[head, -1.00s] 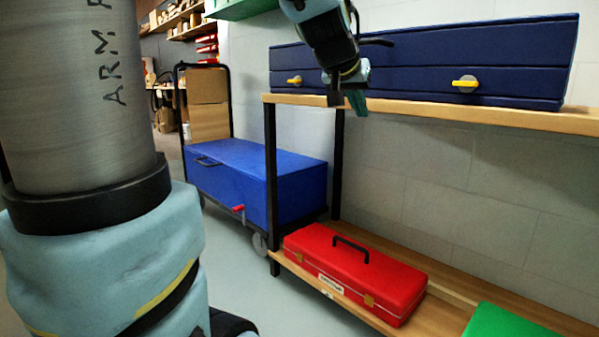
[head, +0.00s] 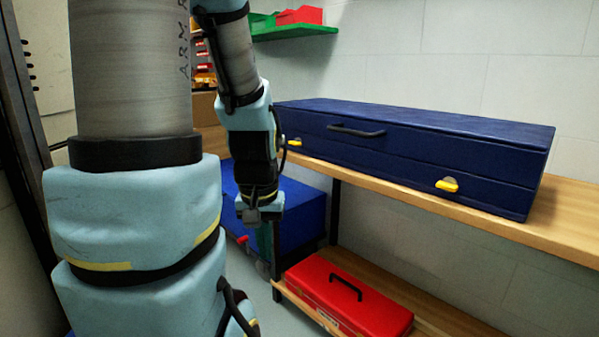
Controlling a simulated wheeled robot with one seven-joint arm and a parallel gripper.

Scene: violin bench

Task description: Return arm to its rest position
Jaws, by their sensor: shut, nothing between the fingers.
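My arm fills the left of the head view, with its thick link in front and its wrist hanging down behind it. My gripper (head: 266,240) points down, left of the wooden bench. It is shut and empty, with its narrow fingers seen in front of the blue chest. Nothing hangs from it. The fingertips are small and partly lost against the dark background.
A dark blue case (head: 420,150) with yellow latches lies closed on the wooden bench (head: 570,225). A red toolbox (head: 350,295) sits on the lower shelf. A blue chest (head: 300,205) stands behind my gripper. A green shelf (head: 295,32) is on the wall.

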